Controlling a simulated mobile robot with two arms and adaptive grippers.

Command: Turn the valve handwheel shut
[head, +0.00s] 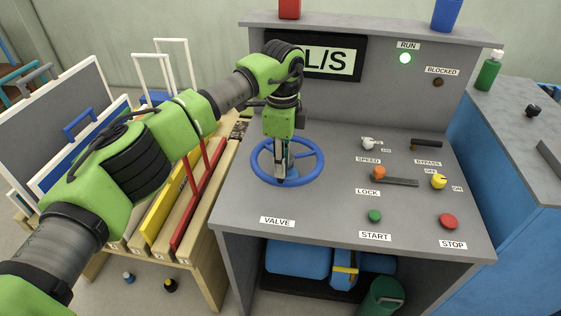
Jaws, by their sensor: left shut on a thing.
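The blue valve handwheel (312,176) lies flat on the left part of the grey console top, behind the VALVE label (277,221). My right gripper is out of view.
The console (330,215) carries a SPEED knob (368,144), an orange LOCK knob (379,172), a yellow knob (438,181), a green START button (375,216) and a red STOP button (448,221). A rack of panels stands left.

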